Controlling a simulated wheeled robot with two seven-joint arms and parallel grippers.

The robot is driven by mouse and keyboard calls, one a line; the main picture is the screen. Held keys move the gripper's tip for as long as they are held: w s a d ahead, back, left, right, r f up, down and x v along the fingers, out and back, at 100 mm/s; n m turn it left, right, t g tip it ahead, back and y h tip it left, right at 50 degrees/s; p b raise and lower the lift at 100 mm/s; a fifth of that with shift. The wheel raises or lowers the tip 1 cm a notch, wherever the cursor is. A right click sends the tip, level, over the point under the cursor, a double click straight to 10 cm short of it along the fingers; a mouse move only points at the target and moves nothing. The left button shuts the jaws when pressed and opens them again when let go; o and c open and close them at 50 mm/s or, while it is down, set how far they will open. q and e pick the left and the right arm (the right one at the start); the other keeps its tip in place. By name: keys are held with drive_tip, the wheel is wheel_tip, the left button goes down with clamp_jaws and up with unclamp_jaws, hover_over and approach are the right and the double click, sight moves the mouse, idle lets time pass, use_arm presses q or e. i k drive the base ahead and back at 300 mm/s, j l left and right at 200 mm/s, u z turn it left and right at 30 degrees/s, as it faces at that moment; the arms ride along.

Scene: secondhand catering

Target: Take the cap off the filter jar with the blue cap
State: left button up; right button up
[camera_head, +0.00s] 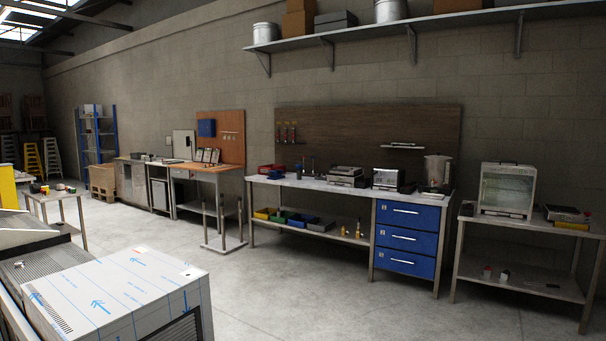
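I cannot make out a filter jar with a blue cap for sure from this distance. Two small pale jar-like items (505,275) stand on the lower shelf of the right-hand table; one seems to have a red top, and the other's top is too small to read. A small dark blue item (298,171) stands on the long workbench near the wall, too small to identify. Neither of my grippers is in view.
The workbench (345,191) with blue drawers (408,216) stands against the wall. The right-hand table (535,228) holds a glass-fronted cabinet (507,188). A film-wrapped metal box (120,290) fills the near left. Concrete floor (300,290) lies clear between.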

sight(298, 169)
drive_tip(key=i+j+u, duration=0.15)
drive_tip(key=i, duration=0.6)
drive_tip(key=i+u, duration=0.1)
drive_tip(key=i, duration=0.7)
drive_tip(key=i+l+z, duration=0.1)
drive_tip(key=i+z, duration=0.15)
drive_tip(key=i, duration=0.25)
drive_tip(key=i+z, duration=0.25)
drive_tip(key=i, duration=0.25)
drive_tip(key=i+j+z, duration=0.1)
drive_tip(key=i+z, duration=0.2)
drive_tip(key=i, duration=0.2)
drive_tip(key=i+j+z, duration=0.25)
drive_tip(key=i, duration=0.2)
drive_tip(key=i+u, duration=0.35)
drive_tip(key=i, duration=0.15)
drive_tip(key=i+u, duration=0.4)
drive_tip(key=i, duration=0.15)
drive_tip(key=i+l+u, duration=0.35)
drive_tip(key=i+j+u, duration=0.25)
drive_tip(key=i+u, duration=0.15)
drive_tip(key=i, duration=0.55)
drive_tip(key=i+u, duration=0.35)
drive_tip(key=i, duration=0.65)
